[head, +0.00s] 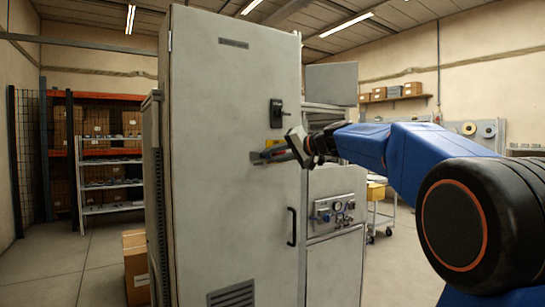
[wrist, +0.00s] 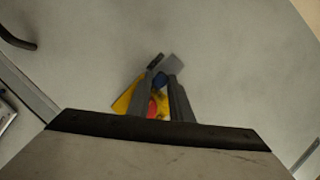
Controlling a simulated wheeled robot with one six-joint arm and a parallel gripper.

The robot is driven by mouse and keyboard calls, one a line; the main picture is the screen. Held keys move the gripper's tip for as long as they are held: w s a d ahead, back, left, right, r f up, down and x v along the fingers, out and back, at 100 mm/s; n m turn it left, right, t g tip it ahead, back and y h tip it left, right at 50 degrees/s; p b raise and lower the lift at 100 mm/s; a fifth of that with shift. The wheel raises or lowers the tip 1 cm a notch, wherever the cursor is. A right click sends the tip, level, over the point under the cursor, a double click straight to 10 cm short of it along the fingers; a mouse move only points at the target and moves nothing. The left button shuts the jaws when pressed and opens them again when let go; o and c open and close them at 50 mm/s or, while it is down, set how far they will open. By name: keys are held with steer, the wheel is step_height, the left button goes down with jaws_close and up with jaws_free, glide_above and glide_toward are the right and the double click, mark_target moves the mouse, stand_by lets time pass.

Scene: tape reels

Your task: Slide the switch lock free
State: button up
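A yellow plate (wrist: 127,101) is on the grey cabinet door; it shows at the door's right side in the head view (head: 275,143). A red part (wrist: 153,107) and a small blue part (wrist: 160,81) show in front of it; the blue one may be the switch lock. My gripper (wrist: 163,79) is at the plate, its two fingers on either side of the blue part. The gap looks filled, but I cannot tell whether the fingers press on it. In the head view my gripper (head: 263,154) points at the door and hides part of the plate.
The tall cabinet door (head: 225,180) has a black latch (head: 277,112) above the plate and a black bar handle (head: 292,226) below it. A gauge panel (head: 335,210) stands to the right. A cardboard box (head: 136,266) is on the floor at left.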

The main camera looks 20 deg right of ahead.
jaws_close()
steer(key=shift+s+a, duration=0.2)
steer(key=shift+a, duration=0.45)
steer(key=shift+s+a, duration=0.15)
steer(key=shift+a, duration=0.45)
steer(key=o, duration=0.5)
jaws_free()
steer(key=shift+a, duration=0.1)
steer(key=shift+o, duration=0.2)
steer(key=v, duration=1.7)
steer(key=shift+s, duration=0.2)
